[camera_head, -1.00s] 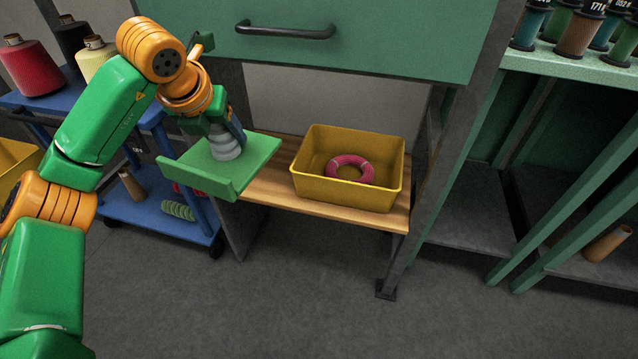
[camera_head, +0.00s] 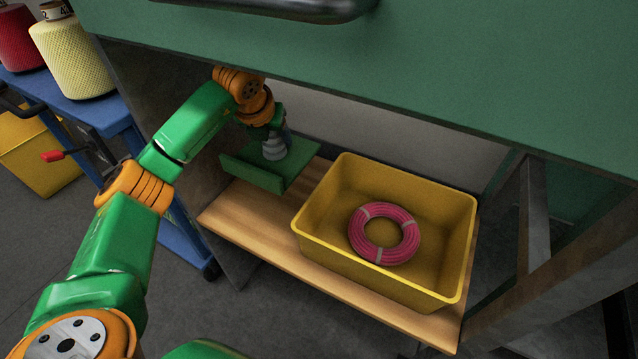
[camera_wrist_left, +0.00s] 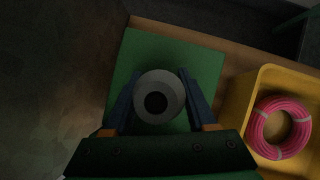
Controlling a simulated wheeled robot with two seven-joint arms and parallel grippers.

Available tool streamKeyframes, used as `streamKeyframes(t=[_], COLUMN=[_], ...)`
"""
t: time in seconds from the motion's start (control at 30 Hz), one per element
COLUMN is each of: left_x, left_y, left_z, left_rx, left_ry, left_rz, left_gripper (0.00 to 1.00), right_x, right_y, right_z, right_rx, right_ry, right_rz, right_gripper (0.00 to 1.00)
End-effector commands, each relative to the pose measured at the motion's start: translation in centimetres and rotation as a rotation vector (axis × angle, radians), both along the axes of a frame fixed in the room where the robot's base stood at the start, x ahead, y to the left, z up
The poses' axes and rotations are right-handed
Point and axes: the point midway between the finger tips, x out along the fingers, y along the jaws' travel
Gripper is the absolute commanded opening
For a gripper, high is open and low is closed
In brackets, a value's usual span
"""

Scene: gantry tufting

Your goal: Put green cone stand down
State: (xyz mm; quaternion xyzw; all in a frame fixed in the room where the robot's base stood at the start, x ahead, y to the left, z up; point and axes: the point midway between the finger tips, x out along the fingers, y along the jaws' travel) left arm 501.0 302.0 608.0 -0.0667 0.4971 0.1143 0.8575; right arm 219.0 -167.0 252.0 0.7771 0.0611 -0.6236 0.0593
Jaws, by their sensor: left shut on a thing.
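The green cone stand (camera_head: 296,160) has a flat green base with a raised edge and a grey stepped cone. It is over the left part of the wooden shelf (camera_head: 240,215), under the green cabinet; I cannot tell whether its base touches the wood. My left gripper (camera_head: 272,140) is shut on the grey cone from above. In the left wrist view, both fingers (camera_wrist_left: 158,97) flank the grey cone, with the green base (camera_wrist_left: 200,62) beneath it. My right gripper is not in view.
A yellow bin (camera_head: 385,284) with a pink coil (camera_head: 384,233) stands on the shelf to the right of the stand. The green cabinet front (camera_head: 400,60) hangs low above. A blue cart (camera_head: 95,110) with yarn cones is at the left. Bare wood shows in front of the stand.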

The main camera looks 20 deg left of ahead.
Motion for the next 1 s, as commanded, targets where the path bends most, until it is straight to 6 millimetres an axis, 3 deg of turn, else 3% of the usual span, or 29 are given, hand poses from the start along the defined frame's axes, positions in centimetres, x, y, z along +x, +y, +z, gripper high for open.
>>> streamKeyframes(t=[0.1,0.43,0.87,0.9,0.97,1.0], left_x=[-0.1,-0.1,0.0,0.0,-0.1,-0.1], left_y=[0.0,0.0,0.0,0.0,0.0,0.0], left_z=[-3.4,-9.2,-9.9,-9.8,-9.8,-9.8], left_rx=[0.0,0.0,0.0,-0.001,-0.001,-0.001], left_ry=[0.005,0.003,0.0,0.001,0.001,0.001], left_rz=[-0.002,-0.001,-0.001,-0.001,-0.001,-0.001], left_gripper=[0.0,0.0,0.0,0.68,0.84,0.87], right_x=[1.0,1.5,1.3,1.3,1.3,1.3], right_y=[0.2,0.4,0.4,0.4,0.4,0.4], right_z=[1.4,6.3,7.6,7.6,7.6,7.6], right_rx=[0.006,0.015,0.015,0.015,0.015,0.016], right_ry=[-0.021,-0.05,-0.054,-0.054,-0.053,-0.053], right_rz=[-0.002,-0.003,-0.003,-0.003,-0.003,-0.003], right_gripper=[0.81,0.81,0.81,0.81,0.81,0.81])
